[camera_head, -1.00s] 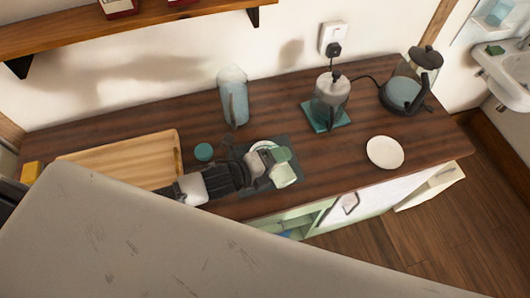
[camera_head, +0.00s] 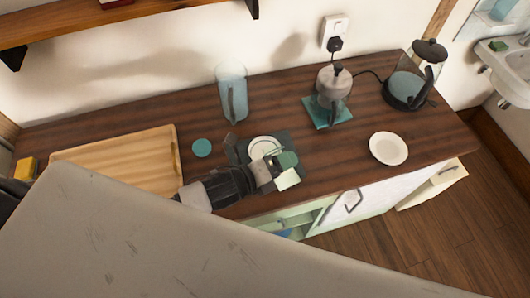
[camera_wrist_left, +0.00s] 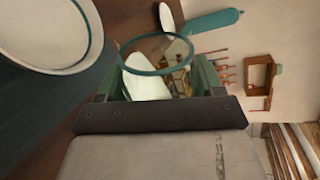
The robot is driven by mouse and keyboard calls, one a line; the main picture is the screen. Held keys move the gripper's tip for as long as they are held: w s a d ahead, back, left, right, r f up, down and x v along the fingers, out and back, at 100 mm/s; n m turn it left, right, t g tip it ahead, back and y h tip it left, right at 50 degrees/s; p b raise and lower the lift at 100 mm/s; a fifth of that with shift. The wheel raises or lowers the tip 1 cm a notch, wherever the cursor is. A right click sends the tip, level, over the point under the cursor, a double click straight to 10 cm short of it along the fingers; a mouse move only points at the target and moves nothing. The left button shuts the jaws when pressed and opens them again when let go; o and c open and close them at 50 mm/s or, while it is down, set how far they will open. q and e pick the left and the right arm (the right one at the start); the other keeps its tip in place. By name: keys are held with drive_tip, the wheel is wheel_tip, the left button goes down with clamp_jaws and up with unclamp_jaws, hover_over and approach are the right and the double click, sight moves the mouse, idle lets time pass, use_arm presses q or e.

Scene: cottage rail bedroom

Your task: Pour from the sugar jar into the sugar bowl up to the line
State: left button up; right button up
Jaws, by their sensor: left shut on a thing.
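The sugar jar (camera_head: 288,168) is clear greenish glass with white sugar in it. My left gripper (camera_head: 266,170) is shut on it, just above the counter's front part. In the left wrist view the jar (camera_wrist_left: 155,58) shows its green rim and a white mass of sugar against one side; its exact tilt is hard to tell. The white round sugar bowl (camera_head: 262,145) stands on a dark mat (camera_head: 292,142), just behind the jar and gripper. The bowl (camera_wrist_left: 45,25) is beside the jar in the wrist view. I cannot make out its line. My right gripper is not in view.
On the wooden counter (camera_head: 330,158) are a teal lid (camera_head: 202,148), a cutting board (camera_head: 125,160), a glass pitcher (camera_head: 232,92), a press on a teal mat (camera_head: 334,82), a kettle (camera_head: 408,85) and a white plate (camera_head: 388,148). Counter between bowl and plate is clear.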

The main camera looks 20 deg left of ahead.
use_arm(q)
drive_tip(key=shift+w+f+m+b, duration=0.1)
drive_tip(key=shift+f+m+b, duration=0.3)
drive_tip(key=shift+m+b, duration=0.1)
drive_tip(key=shift+r+m+t+y, duration=0.15)
drive_tip(key=shift+m+t+y, duration=0.15)
drive_tip(key=shift+m+t, duration=0.35)
drive_tip(key=shift+w+m, duration=0.1)
drive_tip(key=shift+m, duration=0.25)
